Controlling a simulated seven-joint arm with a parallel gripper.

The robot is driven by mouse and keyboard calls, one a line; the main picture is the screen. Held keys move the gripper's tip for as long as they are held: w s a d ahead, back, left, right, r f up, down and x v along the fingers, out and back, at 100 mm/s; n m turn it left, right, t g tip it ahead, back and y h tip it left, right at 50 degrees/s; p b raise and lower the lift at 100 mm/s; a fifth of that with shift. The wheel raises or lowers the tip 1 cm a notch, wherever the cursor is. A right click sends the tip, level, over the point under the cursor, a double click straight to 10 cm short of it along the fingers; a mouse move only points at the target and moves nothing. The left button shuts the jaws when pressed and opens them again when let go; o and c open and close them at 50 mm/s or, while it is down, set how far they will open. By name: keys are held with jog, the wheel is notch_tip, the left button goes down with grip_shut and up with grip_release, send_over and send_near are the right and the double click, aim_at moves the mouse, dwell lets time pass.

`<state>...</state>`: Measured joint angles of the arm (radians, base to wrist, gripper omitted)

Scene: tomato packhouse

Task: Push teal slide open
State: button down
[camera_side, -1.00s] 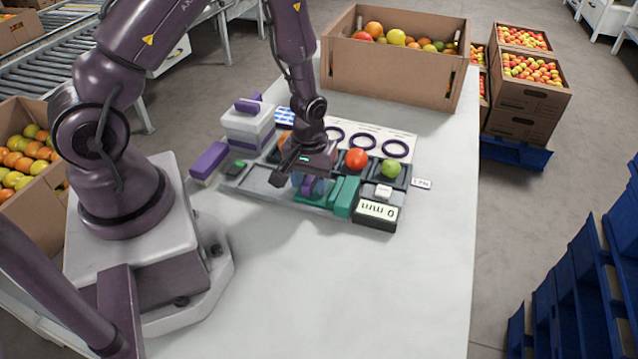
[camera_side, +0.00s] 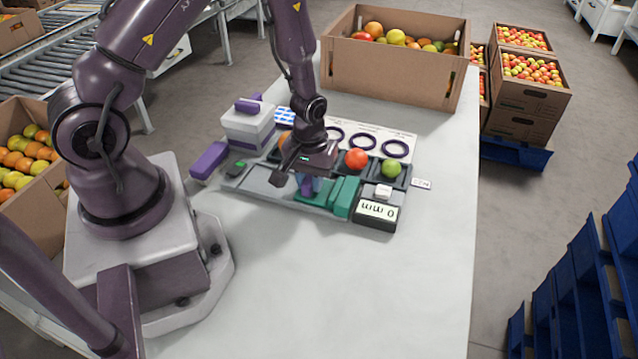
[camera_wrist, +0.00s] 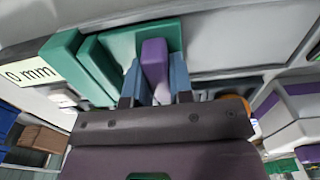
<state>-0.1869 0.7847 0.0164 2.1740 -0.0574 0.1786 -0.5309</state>
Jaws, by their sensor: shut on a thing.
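The teal slide (camera_side: 316,198) lies in a grey track at the front of the grey tray, below my gripper. In the wrist view its flat plate (camera_wrist: 118,44) carries an upright purple grip. My gripper (camera_wrist: 158,88) points down with its blue fingers shut on this purple grip (camera_wrist: 154,62). In the side view my gripper (camera_side: 309,186) largely hides the grip. Two upright teal blocks (camera_side: 346,196) stand close together to the right of the fingers, beside the plate. The display (camera_side: 377,212) at the track's right end reads 0 mm.
A red tomato (camera_side: 356,159) and a green one (camera_side: 391,169) sit in tray pockets behind the track. A small white block (camera_side: 383,193) stands behind the display. A purple block (camera_side: 209,160) and a grey-and-purple box (camera_side: 248,125) are at left. The table front (camera_side: 330,290) is clear.

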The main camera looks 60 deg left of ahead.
aim_at(291, 189)
jog(key=shift+s+a+f, duration=0.15)
jog(key=shift+s+a, duration=0.05)
jog(key=shift+s, duration=0.35)
dwell(0.4)
jog(key=shift+s+a, duration=0.75)
jog(key=shift+s, duration=0.1)
jog(key=shift+s+a, duration=0.3)
jog(key=shift+a, duration=0.05)
dwell(0.4)
jog(key=shift+s+a, duration=0.85)
jog(key=shift+s, duration=0.05)
dwell(0.6)
jog(key=shift+s+a, duration=1)
